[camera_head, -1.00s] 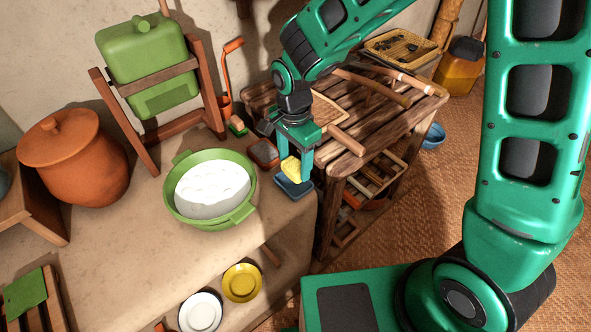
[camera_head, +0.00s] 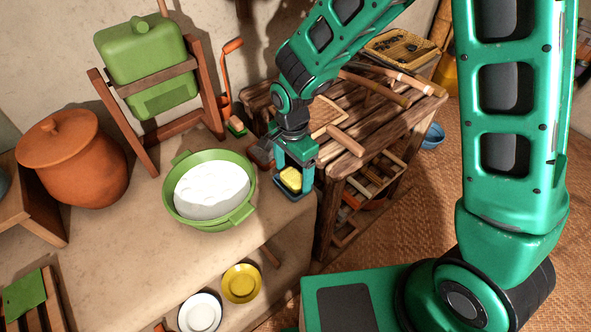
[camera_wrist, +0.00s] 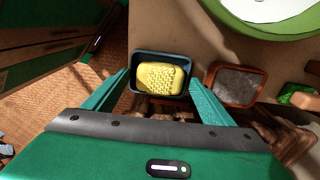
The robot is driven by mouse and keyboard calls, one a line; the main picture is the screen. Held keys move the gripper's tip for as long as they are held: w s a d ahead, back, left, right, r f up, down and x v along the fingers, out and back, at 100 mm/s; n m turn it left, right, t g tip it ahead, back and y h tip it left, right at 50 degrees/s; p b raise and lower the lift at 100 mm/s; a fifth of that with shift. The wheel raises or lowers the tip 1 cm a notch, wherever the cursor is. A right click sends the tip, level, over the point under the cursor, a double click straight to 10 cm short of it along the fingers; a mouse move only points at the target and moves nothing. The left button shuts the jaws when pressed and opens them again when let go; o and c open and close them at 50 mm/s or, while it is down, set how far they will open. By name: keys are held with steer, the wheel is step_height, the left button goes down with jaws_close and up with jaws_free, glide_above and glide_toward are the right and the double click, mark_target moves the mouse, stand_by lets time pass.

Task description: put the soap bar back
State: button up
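The yellow soap bar (camera_head: 290,179) is in the small dark-blue dish (camera_head: 287,194) at the right end of the counter. In the wrist view the soap (camera_wrist: 162,77) lies within the rim of the dish (camera_wrist: 134,70). My gripper (camera_wrist: 160,78) is right above the dish, pointing down, with its fingers on either side of the soap. A dark strip of dish shows between the soap and the fingers, so they look open. In the head view my gripper (camera_head: 293,175) hides part of the dish.
A brown dish with a grey pad (camera_wrist: 236,84) stands close beside the blue dish. A green basin (camera_head: 176,209) with white contents is just left. A slatted wooden table (camera_head: 375,125) stands at the right, with tools on it.

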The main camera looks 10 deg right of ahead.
mark_target(293, 176)
steer(key=shift+r, duration=0.1)
step_height(293, 176, up, 12)
stand_by(0.5)
steer(key=s+d+r+n, duration=0.1)
steer(key=s+d+r, duration=0.15)
steer(key=d, duration=0.85)
steer(key=s+d+r+n, duration=0.15)
steer(key=d+r, duration=0.25)
steer(key=d, duration=0.8)
steer(key=s+d+r+n, duration=0.1)
steer(key=s+d+n, duration=0.1)
steer(key=s+d, duration=1.1)
steer(key=s, duration=0.3)
steer(key=shift+s, duration=0.4)
